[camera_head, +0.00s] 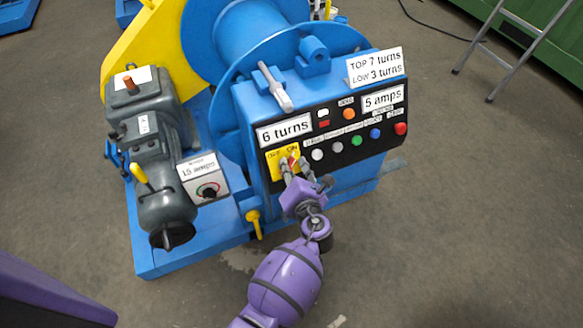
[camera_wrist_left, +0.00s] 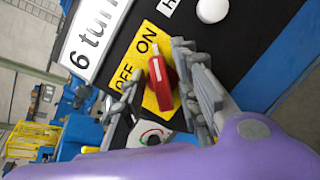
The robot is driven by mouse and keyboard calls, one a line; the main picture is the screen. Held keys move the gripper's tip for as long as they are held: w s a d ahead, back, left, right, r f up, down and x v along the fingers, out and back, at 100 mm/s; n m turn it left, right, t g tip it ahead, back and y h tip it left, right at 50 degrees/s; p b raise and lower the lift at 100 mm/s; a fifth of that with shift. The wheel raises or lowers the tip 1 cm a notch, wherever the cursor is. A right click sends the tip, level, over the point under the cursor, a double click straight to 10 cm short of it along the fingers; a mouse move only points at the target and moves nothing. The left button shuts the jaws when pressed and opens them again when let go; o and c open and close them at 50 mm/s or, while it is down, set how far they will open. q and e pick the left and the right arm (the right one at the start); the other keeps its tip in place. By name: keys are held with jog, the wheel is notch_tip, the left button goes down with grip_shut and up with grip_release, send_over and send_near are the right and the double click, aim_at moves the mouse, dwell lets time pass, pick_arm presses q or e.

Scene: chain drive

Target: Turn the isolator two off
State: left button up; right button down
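The isolator is a red handle (camera_wrist_left: 161,80) on a yellow plate (camera_wrist_left: 141,60) marked OFF and ON, seen closely in the left wrist view. The handle's white-marked end points roughly toward ON. In the head view the yellow plate (camera_head: 274,167) is at the lower left of the black control panel, with the handle partly hidden by my fingers. My left gripper (camera_head: 288,169) is at this plate. In the left wrist view its fingers (camera_wrist_left: 158,68) are spread on either side of the red handle, with a gap visible on the left side. My right gripper is not in view.
The black panel (camera_head: 335,172) carries several round buttons right of the isolator. A grey box (camera_head: 203,180) with a dark rotary knob sits left of it, beside a grey motor (camera_head: 165,205). A grey lever (camera_head: 276,88) rises above the panel. Floor in front is clear.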

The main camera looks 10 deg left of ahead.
pick_arm(q)
grip_shut()
